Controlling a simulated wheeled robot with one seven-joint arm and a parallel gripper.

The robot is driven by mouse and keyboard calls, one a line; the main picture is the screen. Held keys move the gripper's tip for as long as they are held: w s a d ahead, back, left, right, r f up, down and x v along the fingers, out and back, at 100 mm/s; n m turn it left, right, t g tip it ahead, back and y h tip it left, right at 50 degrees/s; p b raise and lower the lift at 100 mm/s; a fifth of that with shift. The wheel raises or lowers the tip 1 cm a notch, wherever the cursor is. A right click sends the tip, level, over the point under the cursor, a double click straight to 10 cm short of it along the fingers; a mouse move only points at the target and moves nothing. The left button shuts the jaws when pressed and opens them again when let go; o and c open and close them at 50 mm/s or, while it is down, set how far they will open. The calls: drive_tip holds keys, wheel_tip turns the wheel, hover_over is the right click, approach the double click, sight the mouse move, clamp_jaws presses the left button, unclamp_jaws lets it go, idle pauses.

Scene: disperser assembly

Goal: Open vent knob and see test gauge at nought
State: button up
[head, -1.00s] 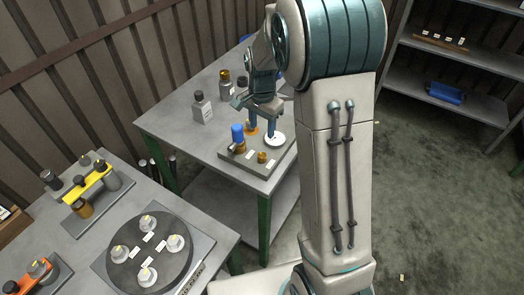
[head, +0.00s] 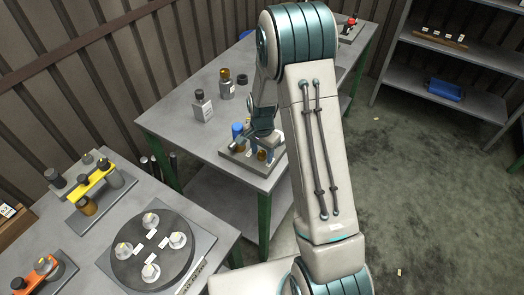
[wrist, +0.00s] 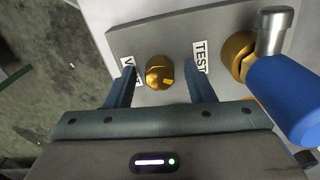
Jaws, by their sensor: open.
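The vent knob (wrist: 158,72) is a round brass knob with a yellow mark, on a grey plate (wrist: 215,22) in the wrist view. The partly covered VENT label (wrist: 128,68) is to its left, and the TEST label (wrist: 200,57) to its right. My gripper (wrist: 162,88) is open, one finger on each side of the knob, with gaps to it. In the head view my gripper (head: 264,142) is over the plate's right part, and the brass knob (head: 262,155) shows just below it. The white gauge face is hidden behind my arm or gripper; I cannot read it.
A blue-handled part (wrist: 285,95) with a brass fitting stands close right of my gripper in the wrist view. Bottles (head: 203,105) stand farther back on the table. A round plate with several knobs (head: 152,250) is on the near table (head: 215,232).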

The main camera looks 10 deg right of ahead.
drive_tip(key=c, duration=1)
drive_tip(key=shift+n+b, duration=0.3)
drive_tip(key=n+b, duration=0.2)
drive_tip(key=n, duration=0.1)
drive_tip(key=shift+f+n+b, duration=0.1)
drive_tip(key=shift+n+b, duration=0.2)
drive_tip(key=shift+b, duration=0.1)
drive_tip(key=n+b, duration=0.2)
drive_tip(key=n, duration=0.2)
drive_tip(key=shift+n, duration=0.3)
drive_tip(key=n+b, duration=0.1)
drive_tip(key=n, duration=0.5)
drive_tip(key=shift+b, duration=0.35)
drive_tip(key=n, duration=0.7)
drive_tip(key=shift+a+r, duration=0.1)
drive_tip(key=shift+r, duration=0.1)
